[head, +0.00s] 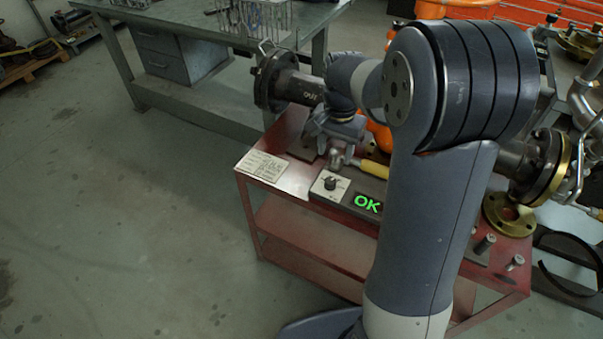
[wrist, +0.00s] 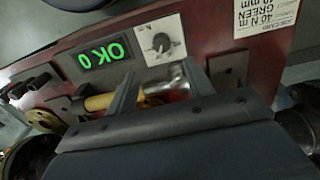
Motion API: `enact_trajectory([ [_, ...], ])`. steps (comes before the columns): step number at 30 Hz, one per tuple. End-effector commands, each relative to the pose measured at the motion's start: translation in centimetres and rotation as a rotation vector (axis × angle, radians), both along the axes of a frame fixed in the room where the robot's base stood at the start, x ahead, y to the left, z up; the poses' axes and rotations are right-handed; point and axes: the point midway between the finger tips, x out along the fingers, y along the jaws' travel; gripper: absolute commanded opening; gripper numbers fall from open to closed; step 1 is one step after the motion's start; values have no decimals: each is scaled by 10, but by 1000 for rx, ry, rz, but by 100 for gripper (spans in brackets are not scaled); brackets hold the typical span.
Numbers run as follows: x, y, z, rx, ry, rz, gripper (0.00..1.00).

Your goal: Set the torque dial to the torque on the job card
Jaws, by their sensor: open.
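The torque dial is a black knob (head: 330,183) on a pale square plate at the cart's front edge. It also shows in the wrist view (wrist: 161,43), apart from my fingers. Its scale marks are too small to read. Beside it, a dark display (head: 367,203) shows green "OK"; in the wrist view the display (wrist: 103,54) reads "OK 0", turned over. The job card (head: 264,165) lies left of the dial; in the wrist view the card (wrist: 267,25) shows "40 N m" and "GREEN", partly cut off. My gripper (wrist: 158,80) is open and empty, its fingertips short of the dial.
A yellow-handled tool (wrist: 102,102) with a metal head lies on the red cart (head: 300,215), close behind the dial, in line with my open fingers. A flanged pipe (head: 275,82) stands behind. Bolts (head: 484,243) and a brass flange (head: 510,214) are to the right.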

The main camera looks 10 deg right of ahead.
Motion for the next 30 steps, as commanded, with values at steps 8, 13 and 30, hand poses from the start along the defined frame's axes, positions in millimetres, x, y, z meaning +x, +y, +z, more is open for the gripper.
enact_trajectory([
  [8,2,0,-35,0,6,-19,50],
  [13,1,0,-69,0,6,-18,50],
  [30,2,0,-106,0,1,-17,50],
])
